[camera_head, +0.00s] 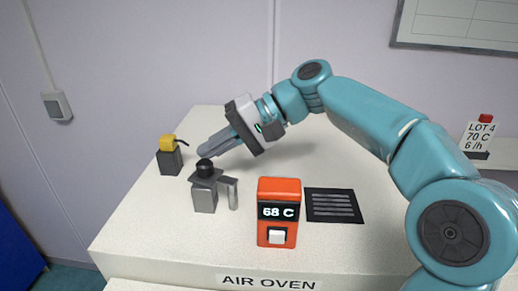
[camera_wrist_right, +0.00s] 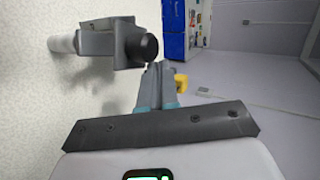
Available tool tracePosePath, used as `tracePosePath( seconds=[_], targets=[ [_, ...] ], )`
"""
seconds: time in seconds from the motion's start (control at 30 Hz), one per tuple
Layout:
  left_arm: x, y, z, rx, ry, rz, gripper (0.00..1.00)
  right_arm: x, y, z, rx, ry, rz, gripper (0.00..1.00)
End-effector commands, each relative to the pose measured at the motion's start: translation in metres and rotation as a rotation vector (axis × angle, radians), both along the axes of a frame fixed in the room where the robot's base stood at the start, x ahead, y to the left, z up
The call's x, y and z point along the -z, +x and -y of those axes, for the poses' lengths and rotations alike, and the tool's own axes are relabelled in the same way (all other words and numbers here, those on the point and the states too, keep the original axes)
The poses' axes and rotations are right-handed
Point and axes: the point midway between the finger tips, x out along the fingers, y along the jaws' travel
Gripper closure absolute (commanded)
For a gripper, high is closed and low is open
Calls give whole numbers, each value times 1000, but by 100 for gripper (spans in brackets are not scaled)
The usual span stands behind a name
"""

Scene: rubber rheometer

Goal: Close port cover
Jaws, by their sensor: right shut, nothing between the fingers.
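A grey block with a flat top plate (camera_head: 204,190) stands on the white oven top and carries a black round knob (camera_head: 205,168). A short light grey cylinder (camera_head: 233,195) hangs beside it on the right. I cannot tell which of these parts is the port cover. My right gripper (camera_head: 203,150) is shut and empty, its fingertips just behind and above the knob. In the right wrist view the fingertips (camera_wrist_right: 158,68) are close to the knob (camera_wrist_right: 147,47), and I cannot tell whether they touch it. The left gripper is not in view.
An orange unit reading 68 C (camera_head: 279,212) stands to the right, next to a black vent grille (camera_head: 334,205). A dark block with a yellow top (camera_head: 167,143) stands at the left. The rear oven top is clear.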

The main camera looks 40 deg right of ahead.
Motion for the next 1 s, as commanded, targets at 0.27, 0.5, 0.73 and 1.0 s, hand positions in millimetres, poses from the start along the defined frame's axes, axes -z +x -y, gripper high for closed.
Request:
tracePosePath(
  seconds=[0.27, 0.5, 0.73, 1.0],
  targets=[
    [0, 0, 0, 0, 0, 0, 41, 0, 0, 0, 0, 0, 0, 100],
    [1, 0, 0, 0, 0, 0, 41, -9, -9, 15, 3, 0, 2, 100],
    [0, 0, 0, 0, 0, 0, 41, -40, -37, 58, 7, -1, 1, 100],
    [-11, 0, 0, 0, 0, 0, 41, -72, -68, 102, 4, -2, 0, 100]
  ],
)
